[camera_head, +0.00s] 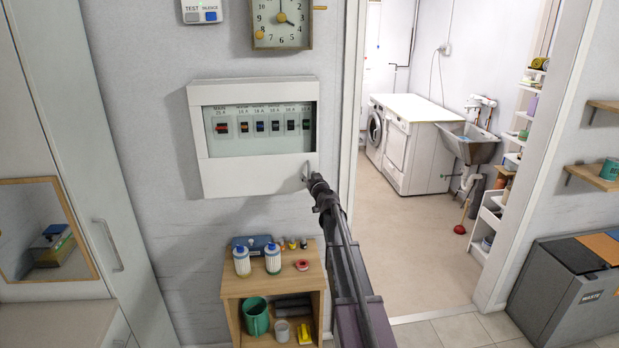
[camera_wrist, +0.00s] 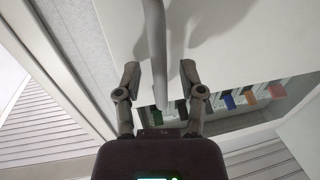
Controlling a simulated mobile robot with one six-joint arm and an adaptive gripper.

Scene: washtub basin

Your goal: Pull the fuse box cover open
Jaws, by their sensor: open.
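The white fuse box (camera_head: 258,85) is mounted on the wall left of the doorway. Its cover (camera_head: 245,178) looks closed, with a row of breakers showing through its window. A small grey handle (camera_head: 305,171) stands out at the cover's lower right. My gripper (camera_head: 313,180) is at this handle, at the end of my arm coming up from below. In the wrist view, my open gripper (camera_wrist: 160,72) has one finger on each side of the bar-shaped handle (camera_wrist: 153,45). I cannot tell whether either finger touches it.
A wooden shelf unit (camera_head: 232,285) with bottles and a green cup stands below the fuse box. A clock (camera_head: 281,22) hangs above. The door frame (camera_head: 350,100) is close on the right. The doorway floor (camera_head: 405,240) is clear. A cabinet with a mirror stands left.

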